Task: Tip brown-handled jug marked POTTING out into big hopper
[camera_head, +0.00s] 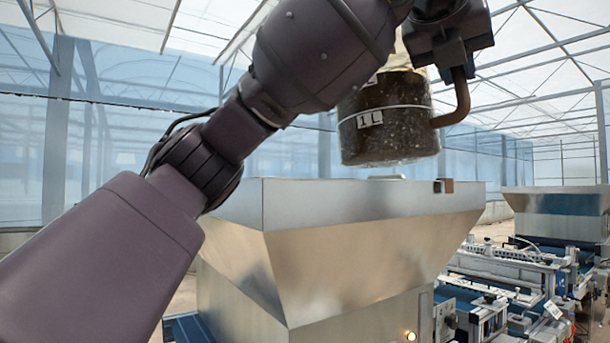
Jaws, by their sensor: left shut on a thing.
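A clear jug (384,135) with a brown handle (462,103) is filled with dark, speckled material up to well above its "1 L" mark. It hangs about upright in the air. My left gripper (455,62) is shut on the upper part of the handle. My arm hides the jug's top and most of a white label, so I cannot read the word POTTING. The big hopper (345,250) is a metal bin with sloping walls below the jug. The jug's base shows just above the hopper's rim. The hopper's inside is not visible. My right gripper is not in view.

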